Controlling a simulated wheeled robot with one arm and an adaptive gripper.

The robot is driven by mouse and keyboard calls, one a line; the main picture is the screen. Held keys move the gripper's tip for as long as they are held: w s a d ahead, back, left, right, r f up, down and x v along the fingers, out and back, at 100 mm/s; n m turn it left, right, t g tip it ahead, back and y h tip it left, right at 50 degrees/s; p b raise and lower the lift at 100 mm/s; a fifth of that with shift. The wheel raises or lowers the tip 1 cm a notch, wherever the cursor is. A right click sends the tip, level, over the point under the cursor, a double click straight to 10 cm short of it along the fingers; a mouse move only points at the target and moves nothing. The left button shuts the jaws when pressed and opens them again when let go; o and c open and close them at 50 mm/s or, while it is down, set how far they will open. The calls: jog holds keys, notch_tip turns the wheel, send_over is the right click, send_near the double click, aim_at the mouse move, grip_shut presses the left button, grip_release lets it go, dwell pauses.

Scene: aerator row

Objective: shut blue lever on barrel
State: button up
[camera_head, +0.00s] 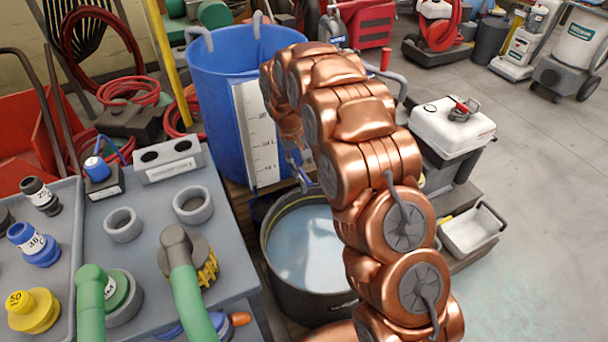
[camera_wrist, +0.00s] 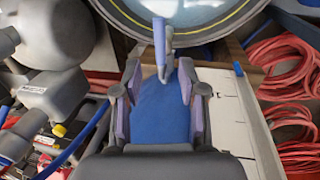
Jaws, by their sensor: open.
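The blue barrel (camera_head: 220,100) stands upright behind my copper arm, with a white scale strip on its front. Its blue wall also shows between my fingers in the wrist view (camera_wrist: 160,112). The blue lever (camera_wrist: 159,48) is seen there as a narrow upright piece, with a grey part beside it, just beyond the fingertips. My gripper (camera_wrist: 160,78) is open, its two purple-padded fingers apart on either side of the lever's line. No contact with the lever shows. In the head view my arm hides most of the gripper and the lever area.
A dark round tub (camera_head: 310,250) of pale liquid stands below, in front of the barrel. A grey bench (camera_head: 150,235) with rings and hose fittings is at left. A white lidded box (camera_head: 450,125) stands at right. Red hoses (camera_wrist: 285,70) lie at the wrist view's right.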

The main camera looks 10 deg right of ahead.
aim_at(305, 176)
jog(key=f, duration=0.3)
jog(key=d+f, duration=0.1)
jog(key=f, duration=0.2)
jog(key=shift+w+d+f+b, duration=0.15)
jog(key=shift+f+b, duration=0.15)
jog(key=shift+b, duration=0.05)
grip_shut()
dwell(0.3)
